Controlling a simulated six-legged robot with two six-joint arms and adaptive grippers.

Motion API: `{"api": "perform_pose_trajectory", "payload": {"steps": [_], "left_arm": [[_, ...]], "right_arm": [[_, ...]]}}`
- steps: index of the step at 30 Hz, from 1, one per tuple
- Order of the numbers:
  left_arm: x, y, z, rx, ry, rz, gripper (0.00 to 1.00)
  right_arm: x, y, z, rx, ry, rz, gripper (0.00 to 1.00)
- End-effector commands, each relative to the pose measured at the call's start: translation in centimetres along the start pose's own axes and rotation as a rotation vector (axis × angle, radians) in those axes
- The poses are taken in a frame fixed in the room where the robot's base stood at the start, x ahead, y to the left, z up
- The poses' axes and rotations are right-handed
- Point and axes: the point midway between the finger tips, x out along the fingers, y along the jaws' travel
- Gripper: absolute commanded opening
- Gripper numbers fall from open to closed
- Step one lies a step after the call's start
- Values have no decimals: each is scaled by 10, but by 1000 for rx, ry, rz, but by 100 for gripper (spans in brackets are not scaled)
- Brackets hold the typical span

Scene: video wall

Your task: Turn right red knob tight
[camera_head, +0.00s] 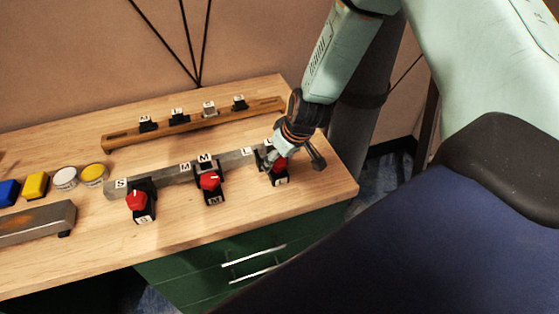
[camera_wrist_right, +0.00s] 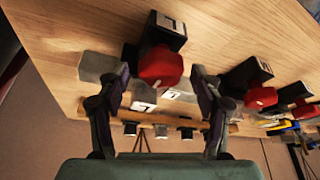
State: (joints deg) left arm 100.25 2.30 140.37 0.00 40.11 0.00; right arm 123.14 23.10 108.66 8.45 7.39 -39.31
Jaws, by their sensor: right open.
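The right red knob (camera_head: 281,165) sits on a black base at the right end of the row, partly hidden by my right gripper (camera_head: 272,158). In the right wrist view the same knob (camera_wrist_right: 160,66) lies between and just beyond the fingertips of my right gripper (camera_wrist_right: 159,78). The fingers are spread open, one to each side of the knob; I cannot tell whether they touch it. The middle red knob (camera_head: 209,181) and left red knob (camera_head: 136,200) stand apart from the gripper. My left gripper is not in view.
A grey metal bar (camera_head: 168,177) with letter tiles runs behind the knobs. A wooden rail (camera_head: 190,126) with small black blocks lies farther back. Yellow (camera_head: 36,185), blue and white pieces sit at the left. The wooden tabletop (camera_head: 318,195) ends near the right knob.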

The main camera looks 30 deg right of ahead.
Motion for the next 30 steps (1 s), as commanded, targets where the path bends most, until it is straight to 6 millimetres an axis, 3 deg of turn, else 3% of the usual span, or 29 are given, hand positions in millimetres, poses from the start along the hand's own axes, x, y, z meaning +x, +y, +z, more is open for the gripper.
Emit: {"api": "perform_pose_trajectory", "payload": {"steps": [7, 25, 30], "left_arm": [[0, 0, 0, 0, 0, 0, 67], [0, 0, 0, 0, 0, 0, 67], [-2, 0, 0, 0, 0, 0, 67]], "right_arm": [[0, 0, 0, -1, 0, 0, 65], [0, 0, 0, -1, 0, 0, 14], [-1, 0, 0, 5, -1, 2, 13]]}}
